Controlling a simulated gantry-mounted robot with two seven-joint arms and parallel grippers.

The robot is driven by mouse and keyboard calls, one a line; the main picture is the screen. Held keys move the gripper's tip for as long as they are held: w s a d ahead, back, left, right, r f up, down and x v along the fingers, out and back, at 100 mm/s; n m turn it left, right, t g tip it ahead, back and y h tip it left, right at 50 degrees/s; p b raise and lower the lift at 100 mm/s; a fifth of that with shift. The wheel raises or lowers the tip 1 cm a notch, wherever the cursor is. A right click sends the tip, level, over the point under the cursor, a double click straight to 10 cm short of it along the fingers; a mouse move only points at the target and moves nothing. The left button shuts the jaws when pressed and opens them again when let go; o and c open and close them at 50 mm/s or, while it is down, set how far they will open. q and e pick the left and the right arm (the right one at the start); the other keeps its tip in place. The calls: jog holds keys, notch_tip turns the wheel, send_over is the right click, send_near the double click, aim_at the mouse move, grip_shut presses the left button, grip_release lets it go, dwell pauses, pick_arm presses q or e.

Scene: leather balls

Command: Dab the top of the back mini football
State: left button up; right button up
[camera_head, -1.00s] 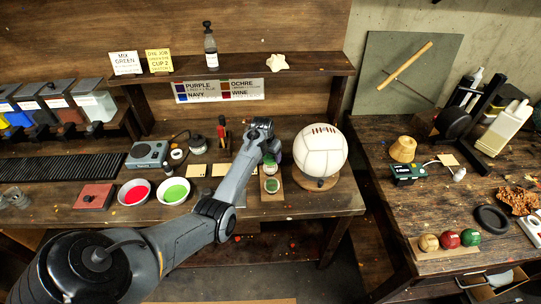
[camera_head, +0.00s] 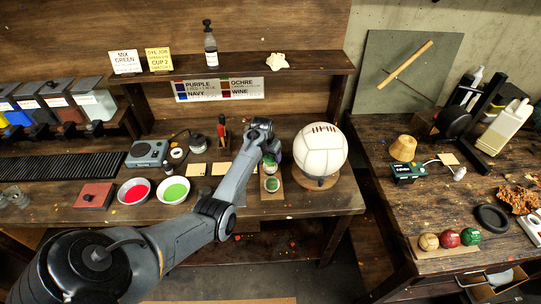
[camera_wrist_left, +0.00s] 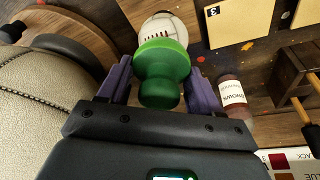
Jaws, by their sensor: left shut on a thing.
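My left gripper (camera_head: 271,155) is over the back of a small wooden board (camera_head: 272,196) on the bench, left of the big white stitched ball (camera_head: 320,151). In the left wrist view, the purple fingers (camera_wrist_left: 160,85) are shut on a green knob-shaped dauber (camera_wrist_left: 161,92) with a wider green head. A small pale ball with dark marks (camera_wrist_left: 160,27) shows just beyond that head and is partly hidden by it; I cannot tell whether they touch. A small green ball (camera_head: 271,185) sits at the front of the board. The back place is mostly hidden by the gripper. My right gripper is out of view.
The big ball stands close beside the gripper, on the left in the wrist view (camera_wrist_left: 32,105). Red (camera_head: 134,191) and green (camera_head: 173,190) bowls stand further left. A shelf (camera_head: 240,68) runs above the bench.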

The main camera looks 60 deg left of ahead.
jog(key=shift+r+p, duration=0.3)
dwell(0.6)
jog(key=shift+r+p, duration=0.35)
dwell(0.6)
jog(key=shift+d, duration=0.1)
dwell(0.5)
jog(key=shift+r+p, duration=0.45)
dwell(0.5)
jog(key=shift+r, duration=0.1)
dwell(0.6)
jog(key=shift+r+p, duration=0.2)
jog(key=shift+p, duration=0.1)
dwell(0.5)
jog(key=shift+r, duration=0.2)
dwell(0.5)
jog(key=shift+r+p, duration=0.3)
jog(key=shift+p, duration=0.2)
dwell(0.4)
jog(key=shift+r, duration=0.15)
dwell(0.6)
